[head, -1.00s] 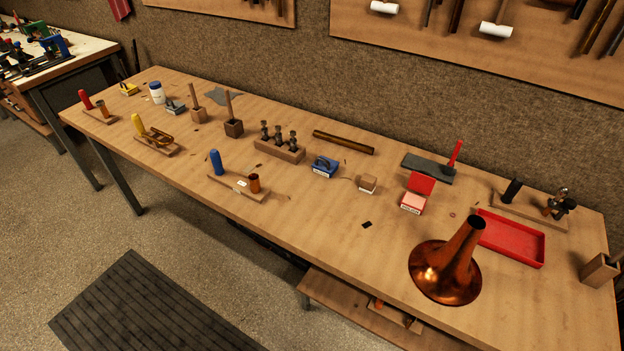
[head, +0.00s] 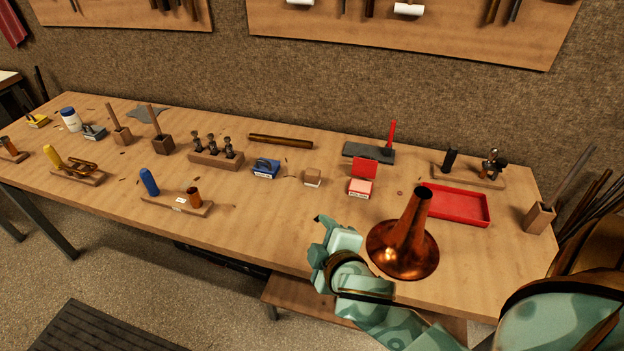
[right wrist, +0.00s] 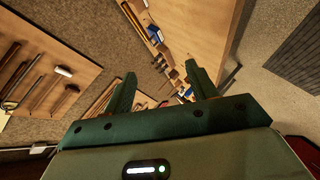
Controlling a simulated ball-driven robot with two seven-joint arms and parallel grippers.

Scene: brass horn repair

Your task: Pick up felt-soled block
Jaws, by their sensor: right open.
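The felt-soled block (head: 312,177) appears to be the small brown wooden block with a pale underside, standing on the middle of the workbench (head: 270,222) in the head view. My right gripper (head: 326,243) is over the bench's front edge, nearer to me than the block and apart from it. It is open and empty; its two dark green fingers (right wrist: 160,88) stand apart in the right wrist view. I cannot make out the block for sure in that view. My left gripper is not in view.
A copper horn bell (head: 405,240) stands just right of my right gripper. A red tray (head: 458,222) lies behind it. A red open box (head: 361,187) is right of the block and a blue handled item (head: 265,168) is left. Bench front of the block is clear.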

